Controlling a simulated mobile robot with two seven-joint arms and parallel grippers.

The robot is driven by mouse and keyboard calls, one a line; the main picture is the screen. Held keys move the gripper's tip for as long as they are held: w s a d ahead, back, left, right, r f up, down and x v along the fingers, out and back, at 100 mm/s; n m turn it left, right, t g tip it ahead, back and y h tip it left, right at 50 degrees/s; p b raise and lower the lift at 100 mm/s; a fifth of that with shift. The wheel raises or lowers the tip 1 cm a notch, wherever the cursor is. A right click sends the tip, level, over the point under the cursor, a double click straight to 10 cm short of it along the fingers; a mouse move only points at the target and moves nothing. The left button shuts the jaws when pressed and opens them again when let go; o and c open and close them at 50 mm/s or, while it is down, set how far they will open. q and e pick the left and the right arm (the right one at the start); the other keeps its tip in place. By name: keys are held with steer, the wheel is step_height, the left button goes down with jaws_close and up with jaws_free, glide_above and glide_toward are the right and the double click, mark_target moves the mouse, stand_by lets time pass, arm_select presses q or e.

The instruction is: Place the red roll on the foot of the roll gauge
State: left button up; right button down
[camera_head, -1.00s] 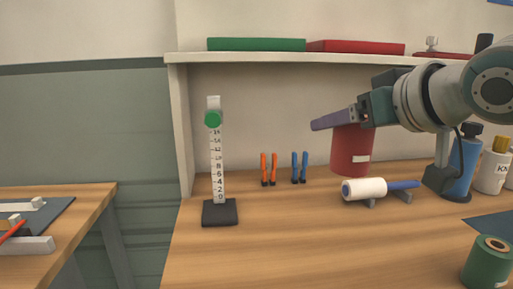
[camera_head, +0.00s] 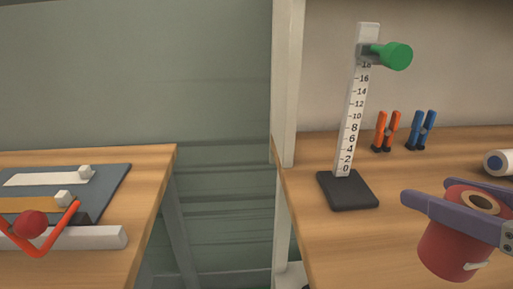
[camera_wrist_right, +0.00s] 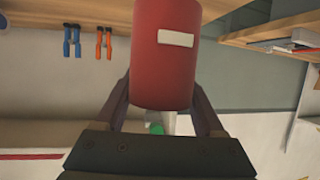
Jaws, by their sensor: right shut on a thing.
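The red roll (camera_head: 452,246) is held upright between the two purple fingers of my right gripper (camera_head: 470,202), to the right of the gauge and in front of it. It also fills the middle of the right wrist view (camera_wrist_right: 166,52), with a white label on its side. The roll gauge stands on the bench with a white numbered scale (camera_head: 352,120), a green knob (camera_head: 396,55) near its top and a dark square foot (camera_head: 348,191). The foot is bare. The roll is apart from the foot. My left gripper is not in view.
Orange clamps (camera_head: 386,131) and blue clamps (camera_head: 421,131) stand behind the gauge. A white roll (camera_head: 498,162) lies at the right edge. A second table (camera_head: 150,190) with a dark mat stands left, across a gap. A shelf post (camera_head: 285,90) rises left of the gauge.

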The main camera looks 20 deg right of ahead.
mark_target(345, 145)
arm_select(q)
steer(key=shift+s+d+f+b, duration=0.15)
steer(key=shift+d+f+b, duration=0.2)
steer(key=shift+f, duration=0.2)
arm_select(e)
steer(key=w, duration=1.1)
steer(key=w+d, duration=0.1)
steer(key=w, duration=0.5)
steer(key=shift+w, duration=0.25)
arm_select(q)
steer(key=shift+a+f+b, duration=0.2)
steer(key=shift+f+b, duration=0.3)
steer(key=shift+b, duration=0.05)
arm_select(e)
steer(key=shift+f, duration=1.75)
jaws_free()
steer(key=shift+f, duration=0.15)
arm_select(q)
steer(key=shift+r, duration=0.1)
arm_select(e)
steer(key=shift+s+r, duration=0.2)
arm_select(q)
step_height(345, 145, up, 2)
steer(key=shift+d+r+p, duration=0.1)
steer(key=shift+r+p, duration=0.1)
steer(key=shift+p, duration=1.05)
arm_select(e)
steer(key=v, duration=1.1)
steer(key=shift+s, duration=0.25)
